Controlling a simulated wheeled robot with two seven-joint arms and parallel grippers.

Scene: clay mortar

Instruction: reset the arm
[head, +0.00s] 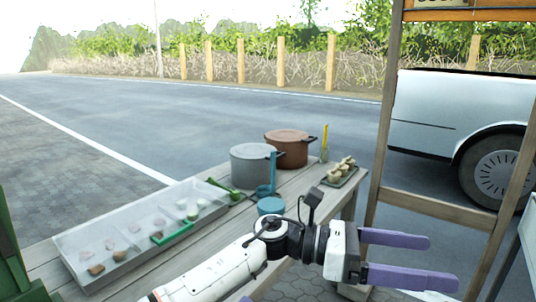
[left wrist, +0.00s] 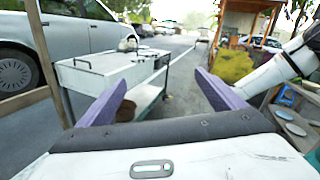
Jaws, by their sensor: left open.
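My left arm (head: 215,277) reaches in from the bottom of the head view and points to the right. Its left gripper (head: 443,262) is open and empty, with two purple fingers spread apart beyond the right end of the wooden table (head: 215,245). In the left wrist view the two fingers of the left gripper (left wrist: 162,88) stand wide apart with nothing between them. A white arm link, seemingly my own, crosses the upper right of that view.
The table holds a clear compartment tray (head: 75,240), a grey pot (head: 250,165), a brown pot (head: 290,148) and a small tray of pale lumps (head: 340,174). A wooden frame (head: 380,120) stands near the left gripper. A white cart (left wrist: 90,75) shows in the wrist view.

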